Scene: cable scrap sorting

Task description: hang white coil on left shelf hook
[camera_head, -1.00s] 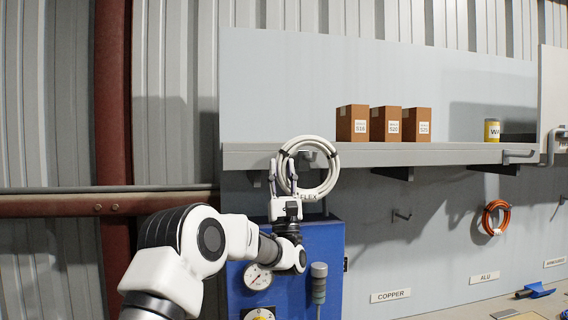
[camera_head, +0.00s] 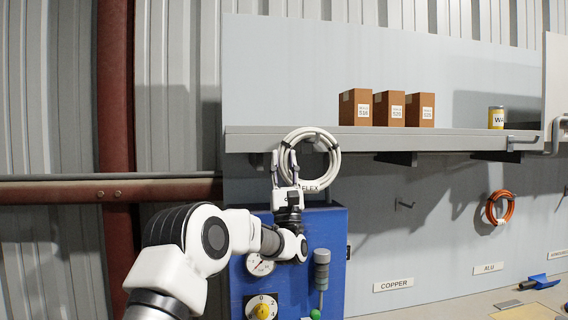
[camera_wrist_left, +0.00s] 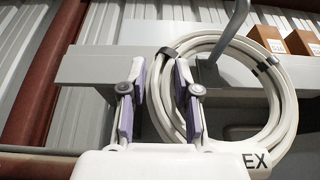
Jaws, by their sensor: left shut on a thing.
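The white coil (camera_head: 334,165) is a bundled ring of cable with dark ties, upright at the front of the shelf's left part. My left gripper (camera_head: 284,160) is shut on the coil's left side. In the left wrist view, the coil (camera_wrist_left: 286,95) has its left side between the two finger pads (camera_wrist_left: 158,100). The grey left shelf hook (camera_wrist_left: 238,22) crosses in front of the coil's top band, and its lower part shows inside the ring opening. I cannot tell whether the coil's weight rests on the hook. My right gripper is not in view.
The grey shelf (camera_head: 250,143) carries several brown boxes (camera_head: 391,109) and a yellow can (camera_head: 496,118). Another hook (camera_head: 523,140) is at its right. An orange coil (camera_head: 509,207) hangs on the wall. A blue cabinet (camera_head: 335,240) stands below my left gripper.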

